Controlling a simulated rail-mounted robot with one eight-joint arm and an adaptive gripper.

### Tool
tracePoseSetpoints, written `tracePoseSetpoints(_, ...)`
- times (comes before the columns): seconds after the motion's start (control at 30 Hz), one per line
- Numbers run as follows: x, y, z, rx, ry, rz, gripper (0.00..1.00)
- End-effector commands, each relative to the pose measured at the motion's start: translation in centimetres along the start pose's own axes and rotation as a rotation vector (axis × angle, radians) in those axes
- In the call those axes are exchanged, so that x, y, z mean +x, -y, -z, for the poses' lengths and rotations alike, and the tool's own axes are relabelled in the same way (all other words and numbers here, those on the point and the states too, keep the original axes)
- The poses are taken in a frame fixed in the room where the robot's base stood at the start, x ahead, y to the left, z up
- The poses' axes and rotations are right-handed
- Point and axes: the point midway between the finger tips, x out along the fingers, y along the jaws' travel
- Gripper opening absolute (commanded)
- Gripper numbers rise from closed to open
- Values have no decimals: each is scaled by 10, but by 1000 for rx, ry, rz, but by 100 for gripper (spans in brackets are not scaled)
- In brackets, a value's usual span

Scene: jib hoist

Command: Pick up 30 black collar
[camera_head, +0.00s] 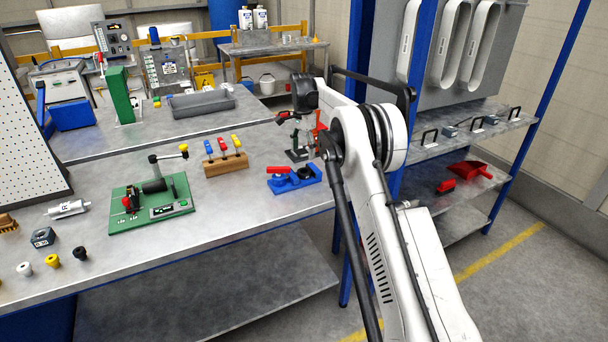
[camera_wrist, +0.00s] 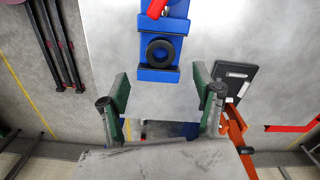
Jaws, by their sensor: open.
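A black collar (camera_wrist: 160,53) lies as a ring on the blue fixture (camera_wrist: 147,75) in the wrist view. The same black ring (camera_head: 306,173) shows on the right part of the blue fixture (camera_head: 287,187) near the bench's right end in the head view. No number is readable on it. My gripper (camera_wrist: 161,85) is open and empty, its two green-sided fingers spread apart. The ring appears ahead of the fingertips, roughly centred between them, and apart from them. In the head view my gripper is partly hidden by my arm.
A red part (camera_head: 278,170) sits on the fixture beside the ring. A wooden block (camera_head: 226,164) with coloured-handled tools and a green board (camera_head: 152,203) stand to the left. A small black knob-like part (camera_head: 80,253) lies at the front left.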

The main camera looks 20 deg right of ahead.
Motion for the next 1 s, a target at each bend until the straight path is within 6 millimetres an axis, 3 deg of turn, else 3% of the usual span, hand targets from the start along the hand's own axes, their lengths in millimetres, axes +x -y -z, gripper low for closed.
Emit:
tracePoseSetpoints(0.2, 33, 0, 0, 0, 0, 0, 64)
tracePoseSetpoints(0.53, 52, 0, 1, -1, 0, 0, 64)
tracePoseSetpoints(0.83, 90, 0, 4, -1, 0, 0, 64)
tracePoseSetpoints(1.0, 94, 0, 4, -1, 0, 0, 64)
